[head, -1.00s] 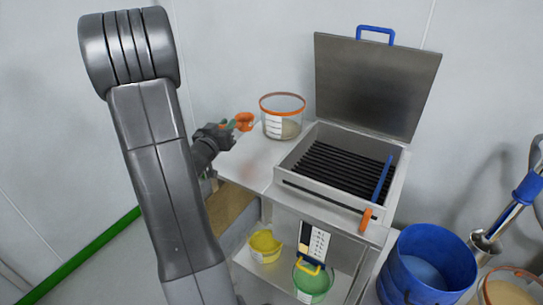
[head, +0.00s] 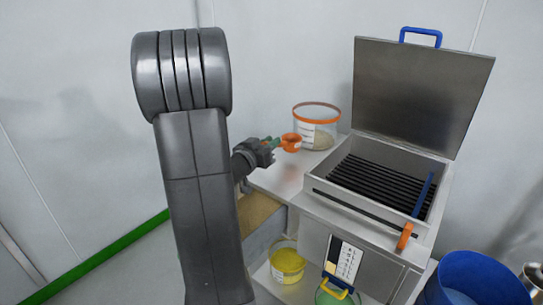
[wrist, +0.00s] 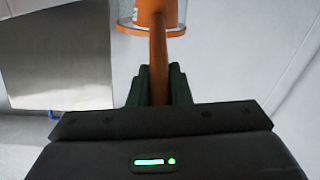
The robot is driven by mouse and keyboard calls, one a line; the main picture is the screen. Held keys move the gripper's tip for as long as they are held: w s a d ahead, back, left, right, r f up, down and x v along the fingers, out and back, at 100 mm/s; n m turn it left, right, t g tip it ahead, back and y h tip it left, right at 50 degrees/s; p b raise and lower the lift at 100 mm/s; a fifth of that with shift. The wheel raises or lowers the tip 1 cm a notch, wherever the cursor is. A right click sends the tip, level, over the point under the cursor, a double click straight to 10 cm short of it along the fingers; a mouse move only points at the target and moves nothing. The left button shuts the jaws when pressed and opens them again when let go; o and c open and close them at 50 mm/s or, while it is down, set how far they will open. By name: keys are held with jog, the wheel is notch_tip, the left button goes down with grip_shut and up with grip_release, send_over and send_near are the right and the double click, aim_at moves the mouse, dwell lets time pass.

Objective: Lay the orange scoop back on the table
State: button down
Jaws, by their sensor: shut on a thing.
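The orange scoop (head: 291,142) is held by my gripper (head: 270,147) in the head view, its cup pointing right, above the left part of the steel table top (head: 275,178). In the wrist view the scoop's orange handle (wrist: 158,65) runs between the two dark green fingers of my gripper (wrist: 159,85), which are shut on it. The scoop's cup is cut off at the top edge of that view. The gap between scoop and table is hard to judge.
A clear tub with an orange rim (head: 316,123) stands just behind the scoop. The open steel machine (head: 375,215) with dark bars and a raised lid (head: 424,88) is to the right. A yellow tub (head: 287,263) sits below. Bare table lies left of the machine.

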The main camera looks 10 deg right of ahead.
jog(key=shift+f+b, duration=0.4)
jog(key=shift+f, duration=1.25)
jog(key=shift+f, duration=0.2)
jog(key=c, duration=1.3)
grip_release()
jog(key=shift+c, duration=0.2)
jog(key=shift+r, duration=0.25)
jog(key=v, duration=1.2)
